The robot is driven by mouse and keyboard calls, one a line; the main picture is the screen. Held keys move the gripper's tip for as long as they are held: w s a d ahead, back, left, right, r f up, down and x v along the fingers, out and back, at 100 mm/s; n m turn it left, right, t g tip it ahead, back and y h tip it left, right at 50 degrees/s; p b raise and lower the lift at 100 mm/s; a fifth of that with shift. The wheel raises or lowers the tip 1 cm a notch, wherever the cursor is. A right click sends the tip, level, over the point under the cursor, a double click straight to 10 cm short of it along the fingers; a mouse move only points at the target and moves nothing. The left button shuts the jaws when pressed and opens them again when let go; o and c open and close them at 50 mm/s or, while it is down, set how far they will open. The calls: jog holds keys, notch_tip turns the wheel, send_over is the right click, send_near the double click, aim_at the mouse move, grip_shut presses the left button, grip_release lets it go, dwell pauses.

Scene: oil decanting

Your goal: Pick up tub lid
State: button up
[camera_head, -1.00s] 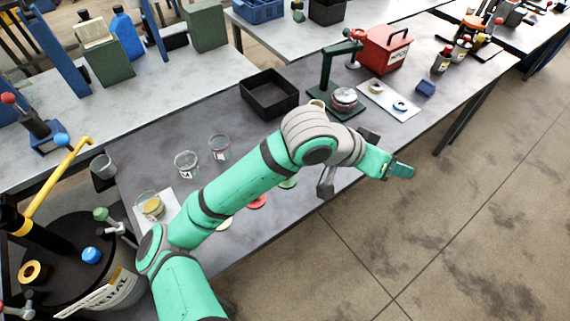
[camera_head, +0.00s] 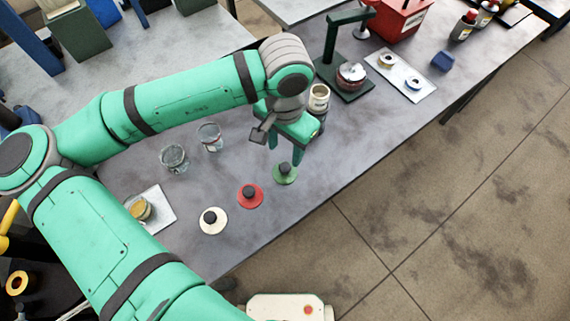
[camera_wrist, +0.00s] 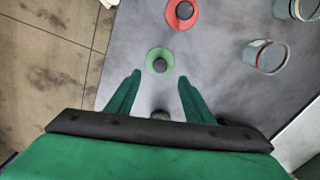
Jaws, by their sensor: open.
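Three round lids with dark knobs lie in a row on the grey bench: a cream one (camera_head: 213,221), a red one (camera_head: 250,196) and a green one (camera_head: 285,174). I cannot tell which is the tub lid. My gripper (camera_head: 285,150) points down above the bench, beside and above the green lid, apart from it. In the wrist view, the green lid (camera_wrist: 157,68) is just beyond my open, empty fingers (camera_wrist: 158,80), and the red lid (camera_wrist: 194,13) is farther off. A small dark round shape between the finger bases is unclear.
Two glass jars (camera_head: 174,158) (camera_head: 209,137) stand left of my gripper. A pale container (camera_head: 319,97) stands close behind it, near a green stand (camera_head: 346,86). A white tray with rings (camera_head: 401,76) lies right. The front right bench is clear.

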aim_at(285, 166)
notch_tip(285, 166, down, 4)
jog(key=shift+w, duration=0.15)
notch_tip(285, 166, down, 3)
jog(key=shift+a+f, duration=0.15)
jog(key=shift+f, duration=0.4)
jog(key=c, duration=1.1)
